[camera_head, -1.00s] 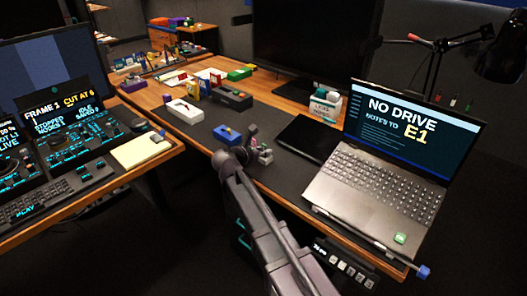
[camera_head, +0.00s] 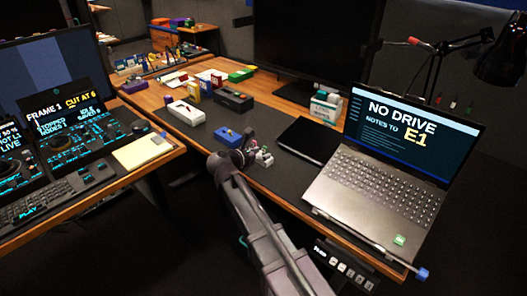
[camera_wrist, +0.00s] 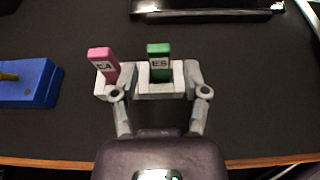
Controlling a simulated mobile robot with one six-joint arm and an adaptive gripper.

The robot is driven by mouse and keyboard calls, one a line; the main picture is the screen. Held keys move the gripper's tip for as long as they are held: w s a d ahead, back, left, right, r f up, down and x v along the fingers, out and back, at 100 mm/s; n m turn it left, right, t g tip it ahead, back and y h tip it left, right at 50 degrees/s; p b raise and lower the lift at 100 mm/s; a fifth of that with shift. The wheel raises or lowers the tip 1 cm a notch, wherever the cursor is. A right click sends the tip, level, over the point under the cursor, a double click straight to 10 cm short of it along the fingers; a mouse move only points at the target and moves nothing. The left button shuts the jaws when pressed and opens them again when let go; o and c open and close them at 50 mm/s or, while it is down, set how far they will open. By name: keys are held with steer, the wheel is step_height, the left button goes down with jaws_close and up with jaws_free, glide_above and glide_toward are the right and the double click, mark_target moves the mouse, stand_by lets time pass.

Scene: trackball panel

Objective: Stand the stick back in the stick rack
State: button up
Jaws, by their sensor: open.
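The stick rack (camera_wrist: 160,91) is a pale grey block on the dark desk mat, and it also shows in the head view (camera_head: 264,158). A pink stick (camera_wrist: 103,58), also labelled, leans to the left at the rack's left part. My gripper (camera_wrist: 148,78) is open, with one finger on each side of the green stick and close to the rack. The left fingertip overlaps the pink stick's base in the wrist view; I cannot tell whether they touch.
A blue box (camera_wrist: 30,84) lies left of the rack. A dark flat pad (camera_head: 306,138) and an open laptop (camera_head: 375,185) are to the right. A white box (camera_head: 186,112) and a black box (camera_head: 234,101) stand farther back. The desk edge (camera_wrist: 60,163) is near my gripper.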

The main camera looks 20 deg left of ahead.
steer(key=p+v, duration=0.3)
steer(key=v, duration=0.6)
steer(key=shift+s+a, duration=0.25)
steer(key=shift+s, duration=0.05)
steer(key=shift+r, duration=0.1)
stand_by(0.4)
